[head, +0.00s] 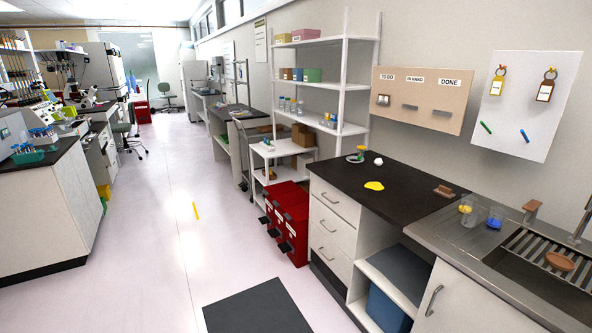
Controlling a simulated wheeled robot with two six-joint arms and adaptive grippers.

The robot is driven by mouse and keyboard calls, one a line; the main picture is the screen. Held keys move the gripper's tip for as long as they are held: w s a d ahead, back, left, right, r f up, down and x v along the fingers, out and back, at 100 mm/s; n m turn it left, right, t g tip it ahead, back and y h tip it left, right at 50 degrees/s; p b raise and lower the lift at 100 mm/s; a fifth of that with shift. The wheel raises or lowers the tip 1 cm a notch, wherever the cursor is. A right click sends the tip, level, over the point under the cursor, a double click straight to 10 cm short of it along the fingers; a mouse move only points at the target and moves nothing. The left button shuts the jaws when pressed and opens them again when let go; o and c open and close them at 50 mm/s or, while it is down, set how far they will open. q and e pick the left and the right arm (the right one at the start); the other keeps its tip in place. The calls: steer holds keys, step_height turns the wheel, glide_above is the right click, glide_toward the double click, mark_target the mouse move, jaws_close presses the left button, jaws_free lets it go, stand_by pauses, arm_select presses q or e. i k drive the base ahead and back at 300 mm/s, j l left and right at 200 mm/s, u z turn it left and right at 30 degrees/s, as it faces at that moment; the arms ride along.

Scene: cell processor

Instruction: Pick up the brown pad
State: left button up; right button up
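A small flat brown piece (443,191) lies on the black worktop (400,198), close to the edge of the steel sink unit. A brown oval disc (559,261) lies on the slatted rack over the sink. Either could be the brown pad; I cannot tell which from here. Neither of my grippers is in view.
A yellow patch (374,185) and a small white ball (378,161) are on the worktop. Two clear beakers (495,218) with yellow and blue contents stand by the sink. Red bins (290,240) stand left of the drawers. A dark mat (257,308) lies on open floor.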

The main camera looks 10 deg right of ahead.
mark_target(444, 191)
steer(key=i+z, duration=0.1)
steer(key=i, duration=0.85)
steer(key=i+j, duration=0.2)
steer(key=i, duration=0.7)
steer(key=i+z, duration=0.4)
steer(key=i+j+z, duration=0.2)
steer(key=z, duration=0.25)
steer(key=i+j+z, duration=0.65)
steer(key=z, duration=0.2)
